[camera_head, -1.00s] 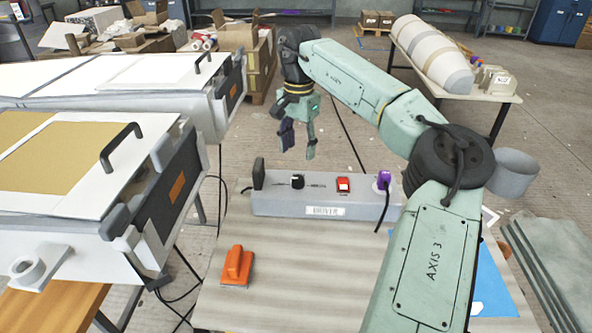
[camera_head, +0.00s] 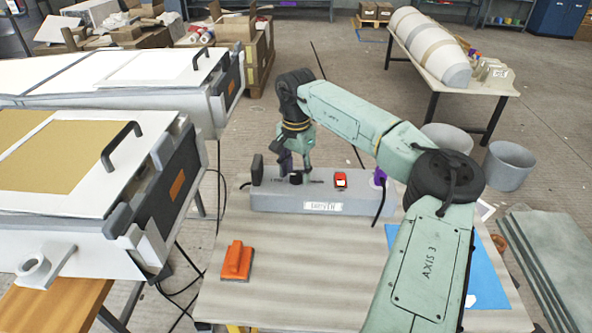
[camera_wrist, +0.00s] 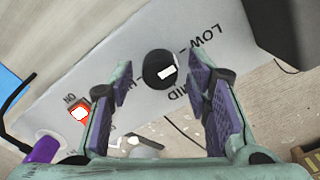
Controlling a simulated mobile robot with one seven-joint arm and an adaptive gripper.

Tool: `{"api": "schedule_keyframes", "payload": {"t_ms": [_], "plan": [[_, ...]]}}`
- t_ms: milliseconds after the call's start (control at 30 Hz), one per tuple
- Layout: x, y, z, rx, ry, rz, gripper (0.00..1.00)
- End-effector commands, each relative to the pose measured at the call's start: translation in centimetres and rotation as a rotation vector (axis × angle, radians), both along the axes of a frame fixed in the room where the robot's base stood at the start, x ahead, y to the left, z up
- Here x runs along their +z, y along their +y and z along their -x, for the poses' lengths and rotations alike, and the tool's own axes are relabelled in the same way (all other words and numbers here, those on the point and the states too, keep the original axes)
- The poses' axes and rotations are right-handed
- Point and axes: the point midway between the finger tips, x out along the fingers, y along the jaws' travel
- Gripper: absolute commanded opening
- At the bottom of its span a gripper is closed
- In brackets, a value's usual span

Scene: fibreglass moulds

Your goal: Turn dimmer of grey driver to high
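The grey driver (camera_head: 270,201) is a long box on the table, with a label on its front. Its black round dimmer knob (camera_head: 296,178) is on the top left, partly hidden by my gripper (camera_head: 297,163). In the wrist view the knob (camera_wrist: 152,62) carries a white mark and is ringed by LOW, MID and a partly covered third label. The mark lies towards the LOW and MID side; its exact setting is unclear. My gripper (camera_wrist: 162,82) is open, one finger on each side of the knob, with gaps visible. I cannot tell its exact height above the driver.
A red switch (camera_head: 341,180) and a purple plug (camera_head: 379,176) with a black cable stand right of the knob. A dark upright part (camera_head: 257,170) stands at the driver's left end. An orange sanding block (camera_head: 237,262) and a blue sheet (camera_head: 482,270) lie on the table.

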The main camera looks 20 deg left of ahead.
Motion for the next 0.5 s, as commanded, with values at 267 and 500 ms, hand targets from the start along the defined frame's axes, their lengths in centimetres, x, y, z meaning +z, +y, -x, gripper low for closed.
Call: {"api": "schedule_keyframes", "payload": {"t_ms": [267,500], "plan": [[0.03,0.00,0.00,0.000,0.000,0.000,0.24],[0.04,0.01,0.00,0.000,0.000,0.000,0.08]]}}
